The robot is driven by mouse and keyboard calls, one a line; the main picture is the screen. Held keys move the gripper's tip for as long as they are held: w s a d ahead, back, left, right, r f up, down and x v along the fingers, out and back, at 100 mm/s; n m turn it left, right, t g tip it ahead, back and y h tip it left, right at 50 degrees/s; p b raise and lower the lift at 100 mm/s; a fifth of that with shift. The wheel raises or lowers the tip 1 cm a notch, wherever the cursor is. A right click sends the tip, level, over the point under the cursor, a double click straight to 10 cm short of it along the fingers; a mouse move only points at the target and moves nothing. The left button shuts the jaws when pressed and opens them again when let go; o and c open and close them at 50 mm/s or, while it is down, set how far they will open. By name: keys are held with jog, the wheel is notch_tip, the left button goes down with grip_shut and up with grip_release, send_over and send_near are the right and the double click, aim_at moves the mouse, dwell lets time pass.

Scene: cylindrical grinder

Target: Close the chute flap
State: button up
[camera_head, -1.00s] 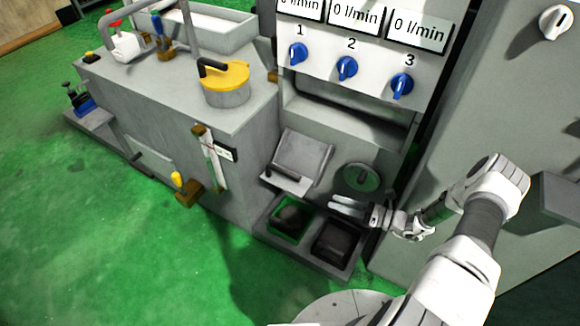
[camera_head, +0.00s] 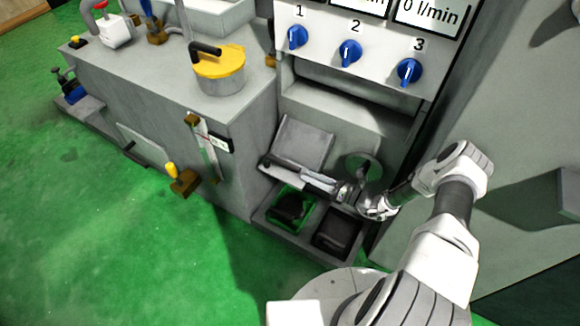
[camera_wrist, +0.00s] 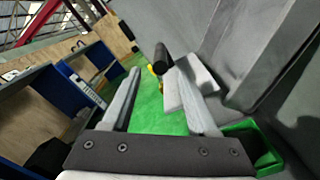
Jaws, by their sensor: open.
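The chute flap (camera_head: 273,173) is a light grey plate jutting out at the foot of the sloped chute (camera_head: 305,142), low on the machine front. Its black bar handle (camera_head: 280,162) runs along it; in the wrist view the handle (camera_wrist: 161,58) points its end towards me. My gripper (camera_head: 305,175) is open and empty, just right of the handle. In the wrist view the handle end lies in the gap between my fingertips (camera_wrist: 159,70), apparently slightly beyond them. The pale flap plate (camera_wrist: 190,88) shows behind the right finger; contact cannot be told.
Below my gripper are a green-rimmed bin (camera_head: 291,207) and a black bin (camera_head: 335,232). A round grey disc (camera_head: 362,168) is right of the chute. Blue knobs (camera_head: 350,52) are above. A grey tank (camera_head: 150,105) stands left; green floor is clear in front.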

aim_at(290, 166)
jog(key=b+x, duration=0.1)
jog(key=x, duration=0.7)
jog(key=shift+w+a, duration=0.2)
grip_shut()
dwell(1.1)
